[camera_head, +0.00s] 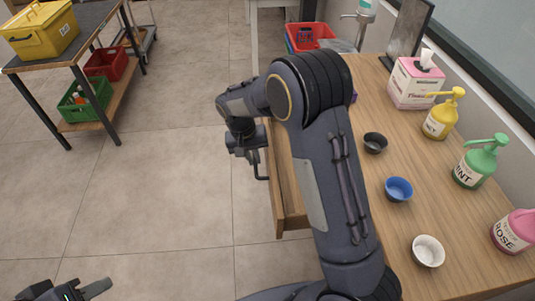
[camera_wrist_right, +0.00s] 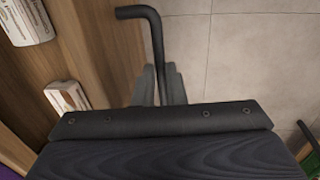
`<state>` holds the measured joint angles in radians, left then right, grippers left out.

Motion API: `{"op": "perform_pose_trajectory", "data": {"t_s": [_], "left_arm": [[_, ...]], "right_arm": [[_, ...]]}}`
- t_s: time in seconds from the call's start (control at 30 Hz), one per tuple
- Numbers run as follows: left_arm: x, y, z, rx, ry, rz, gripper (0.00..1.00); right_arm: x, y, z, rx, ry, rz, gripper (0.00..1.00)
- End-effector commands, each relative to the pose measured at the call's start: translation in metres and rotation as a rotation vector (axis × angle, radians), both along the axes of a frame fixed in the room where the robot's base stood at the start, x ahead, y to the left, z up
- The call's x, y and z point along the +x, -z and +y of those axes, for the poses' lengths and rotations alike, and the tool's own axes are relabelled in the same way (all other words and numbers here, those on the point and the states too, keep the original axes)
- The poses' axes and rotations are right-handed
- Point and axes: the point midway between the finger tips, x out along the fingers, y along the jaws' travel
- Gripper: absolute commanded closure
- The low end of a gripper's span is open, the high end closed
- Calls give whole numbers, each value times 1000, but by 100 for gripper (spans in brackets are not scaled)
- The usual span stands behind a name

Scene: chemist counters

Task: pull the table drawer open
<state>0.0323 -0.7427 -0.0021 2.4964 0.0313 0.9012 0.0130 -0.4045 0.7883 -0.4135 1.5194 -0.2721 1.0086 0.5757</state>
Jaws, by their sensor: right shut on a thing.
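The wooden drawer (camera_head: 275,196) stands pulled out from the left side of the wooden table (camera_head: 465,235), with a gap behind its front panel. In the right wrist view, the drawer front (camera_wrist_right: 100,50) runs along the left, with white packages (camera_wrist_right: 67,97) lying behind it. My right gripper (camera_head: 255,156) is at the outer face of the drawer front. In the right wrist view its fingers (camera_wrist_right: 160,88) are shut around the dark bar handle (camera_wrist_right: 152,30). My right arm hides part of the drawer and table. My left gripper (camera_head: 70,290) is at the bottom left, fingers apart and empty.
Small bowls in black (camera_head: 375,143), blue (camera_head: 399,189) and white (camera_head: 428,251) stand on the table. Pump bottles (camera_head: 478,163) and a tissue box (camera_head: 415,83) line its right side. A side table (camera_head: 85,25) stands at upper left. The floor left of the drawer is clear.

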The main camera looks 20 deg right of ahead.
Motion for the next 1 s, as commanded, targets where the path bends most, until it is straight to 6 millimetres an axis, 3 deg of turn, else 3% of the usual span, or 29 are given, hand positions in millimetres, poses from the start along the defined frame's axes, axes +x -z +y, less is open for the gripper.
{"op": "perform_pose_trajectory", "data": {"t_s": [0.5, 0.53, 0.7, 1.0], "left_arm": [[0, -1, 0, 0, 0, 0, 64], [0, -1, 0, 0, 0, 0, 64], [0, -1, 0, 0, 0, 0, 64], [0, 0, 0, 0, 0, 0, 64]], "right_arm": [[3, -1, 8, 1, 0, -1, 100], [3, -1, 8, 1, 0, -1, 87], [3, -1, 8, 0, 0, -1, 67], [3, -3, 8, 0, 0, -2, 67]]}}
